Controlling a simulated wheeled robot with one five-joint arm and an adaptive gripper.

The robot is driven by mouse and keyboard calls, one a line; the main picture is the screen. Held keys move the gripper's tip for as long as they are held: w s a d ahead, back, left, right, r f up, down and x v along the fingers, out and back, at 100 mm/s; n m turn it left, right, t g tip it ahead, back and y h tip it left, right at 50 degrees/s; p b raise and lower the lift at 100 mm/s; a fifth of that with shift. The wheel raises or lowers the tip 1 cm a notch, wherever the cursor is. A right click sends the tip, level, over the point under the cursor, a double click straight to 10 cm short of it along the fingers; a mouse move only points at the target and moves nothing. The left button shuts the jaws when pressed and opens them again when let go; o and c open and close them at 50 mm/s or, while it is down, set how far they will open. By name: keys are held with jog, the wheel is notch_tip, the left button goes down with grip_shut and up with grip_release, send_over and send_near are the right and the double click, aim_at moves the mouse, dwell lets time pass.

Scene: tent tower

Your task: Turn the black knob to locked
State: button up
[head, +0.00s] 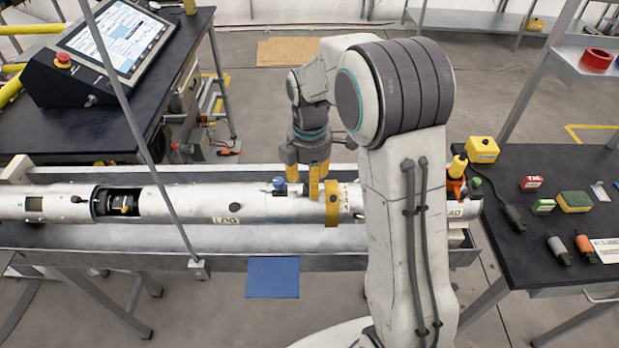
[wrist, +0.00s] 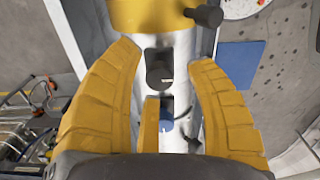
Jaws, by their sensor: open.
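The black knob (wrist: 159,66) shows in the wrist view as a dark round piece with a small pale mark, set on the silver tube (wrist: 183,60). My gripper (wrist: 166,58) is open, with a yellow finger on each side of the knob and a third finger below it in the picture. I cannot tell whether any finger touches the knob. In the head view my gripper (head: 312,188) points down over the tube (head: 200,205), just left of a yellow ring (head: 332,203). The black knob is hidden there behind the fingers.
A blue knob (head: 279,185) stands on the tube left of my gripper. The yellow ring carries a dark handle (wrist: 207,15) in the wrist view. A thin grey post (head: 135,120) rises in front of the tube. Benches stand at left and right.

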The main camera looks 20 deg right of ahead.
jog(key=shift+o, duration=0.4)
grip_shut()
